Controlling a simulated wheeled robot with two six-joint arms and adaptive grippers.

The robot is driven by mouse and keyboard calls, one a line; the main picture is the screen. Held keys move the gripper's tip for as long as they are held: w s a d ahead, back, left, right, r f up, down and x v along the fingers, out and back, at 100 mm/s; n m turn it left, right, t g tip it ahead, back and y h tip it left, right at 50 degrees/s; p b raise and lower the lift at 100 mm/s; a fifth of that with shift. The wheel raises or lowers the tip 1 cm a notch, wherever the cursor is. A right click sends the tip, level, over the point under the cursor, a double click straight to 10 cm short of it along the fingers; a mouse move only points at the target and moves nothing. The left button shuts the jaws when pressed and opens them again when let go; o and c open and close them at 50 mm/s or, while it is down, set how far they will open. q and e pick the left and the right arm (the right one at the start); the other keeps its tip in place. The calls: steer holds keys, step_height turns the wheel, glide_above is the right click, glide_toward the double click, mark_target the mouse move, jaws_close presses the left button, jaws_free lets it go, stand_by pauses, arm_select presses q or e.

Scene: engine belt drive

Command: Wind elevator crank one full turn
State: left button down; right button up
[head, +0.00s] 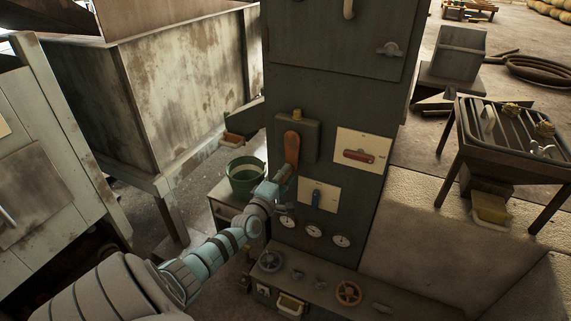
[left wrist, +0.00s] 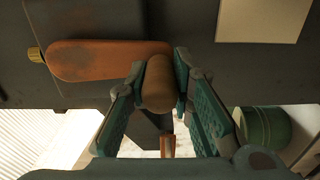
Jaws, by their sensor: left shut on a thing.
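The elevator crank is an orange, worn arm (head: 291,147) on a grey box on the front of the dark cabinet. In the head view it hangs down from its hub, with its lower end at my left gripper (head: 279,181). My left gripper (left wrist: 160,80) is shut on this handle, with a teal finger on each side. My right gripper is in no view.
Gauges and handwheels (head: 348,293) sit below. A green bucket (head: 246,178) stands left, close to my left forearm.

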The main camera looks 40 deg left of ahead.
arm_select(q)
steer(key=c, duration=1.4)
jaws_free()
steer(key=shift+a, duration=0.1)
steer(key=v, duration=1.2)
